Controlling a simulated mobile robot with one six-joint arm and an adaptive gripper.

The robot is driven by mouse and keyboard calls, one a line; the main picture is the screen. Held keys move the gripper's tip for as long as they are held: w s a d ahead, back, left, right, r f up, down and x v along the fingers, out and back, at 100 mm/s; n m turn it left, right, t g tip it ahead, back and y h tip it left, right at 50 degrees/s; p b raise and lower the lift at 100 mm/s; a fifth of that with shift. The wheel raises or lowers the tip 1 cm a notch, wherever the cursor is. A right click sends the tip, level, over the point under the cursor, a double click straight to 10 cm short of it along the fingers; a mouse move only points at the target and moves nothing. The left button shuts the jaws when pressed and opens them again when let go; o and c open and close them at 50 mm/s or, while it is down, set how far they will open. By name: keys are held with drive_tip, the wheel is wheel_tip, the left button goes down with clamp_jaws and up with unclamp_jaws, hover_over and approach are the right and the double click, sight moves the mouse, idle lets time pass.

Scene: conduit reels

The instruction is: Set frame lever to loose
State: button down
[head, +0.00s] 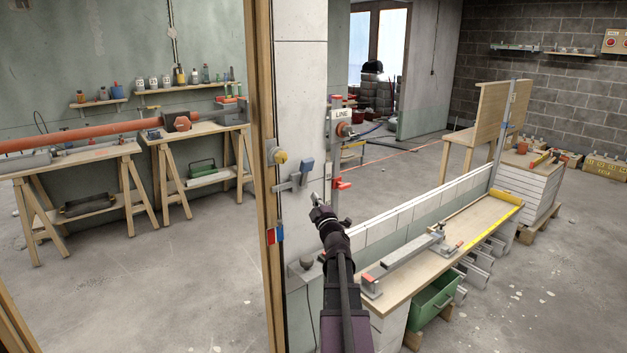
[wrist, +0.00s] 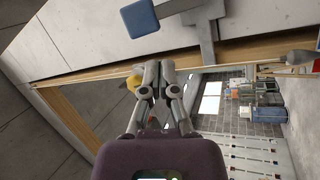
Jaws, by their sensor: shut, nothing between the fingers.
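A lever with a blue grip (head: 306,167) and a grey bar (head: 289,184) is mounted at the edge of the pale wall panel, by the wooden frame (head: 263,120). In the wrist view its blue end (wrist: 140,17) and grey bar (wrist: 195,22) lie at the top, beyond my fingertips. A red and blue marker (head: 275,235) is on the frame below it. I cannot read a position label. My gripper (head: 317,202) is just below and right of the lever, apart from it. Its fingers (wrist: 158,66) are shut and empty.
A yellow round knob (head: 280,157) sits just above the lever; it also shows in the wrist view (wrist: 133,83). A post with a LINE sign (head: 342,142) and a red handle (head: 342,184) stands to the right. A workbench (head: 400,285) fills the lower right.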

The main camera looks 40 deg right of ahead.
sight(309, 166)
drive_tip(key=s+d+n+t+y+b, duration=0.2)
drive_tip(key=s+d+n+t+y, duration=0.1)
drive_tip(key=s+n+y, duration=0.3)
drive_tip(key=shift+d+f+n, duration=0.3)
drive_tip(key=shift+d+n, duration=0.1)
drive_tip(key=shift+n, duration=0.5)
drive_tip(key=shift+r, duration=0.1)
drive_tip(key=p+x, duration=0.6)
drive_tip(key=x, duration=0.7)
drive_tip(key=shift+w+r, duration=0.3)
